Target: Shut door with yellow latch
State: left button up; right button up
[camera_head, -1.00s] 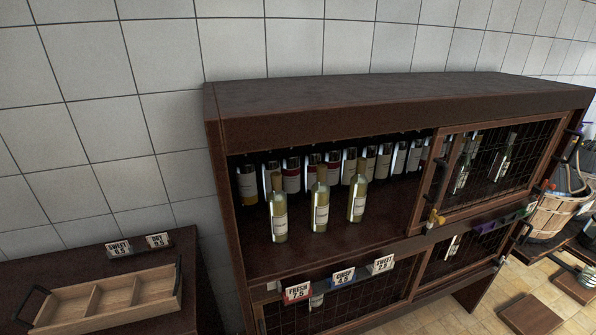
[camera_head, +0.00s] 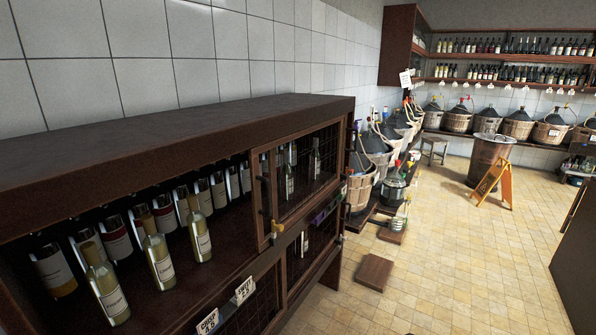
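A dark wooden cabinet (camera_head: 180,128) fills the left and lower left of the head view. A framed mesh door (camera_head: 262,200) is at the right part of its upper level, with a dark upright handle (camera_head: 266,192) on its left edge. A yellow latch (camera_head: 276,228) sits at the door's lower left corner. The upper level left of this door is uncovered, and several bottles (camera_head: 157,255) stand there. I cannot tell whether the mesh door is fully shut or slid aside. Neither of my grippers is in view.
The tiled floor (camera_head: 440,240) right of the cabinet is mostly clear. Low brown platforms (camera_head: 374,272) lie on it. Basketed demijohns (camera_head: 362,180) line the wall. A barrel (camera_head: 489,160), an orange floor sign (camera_head: 493,185) and a stool (camera_head: 434,143) stand farther back. A dark counter (camera_head: 575,262) is at right.

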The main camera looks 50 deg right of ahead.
aim_at(262, 243)
jog(key=z, duration=1.75)
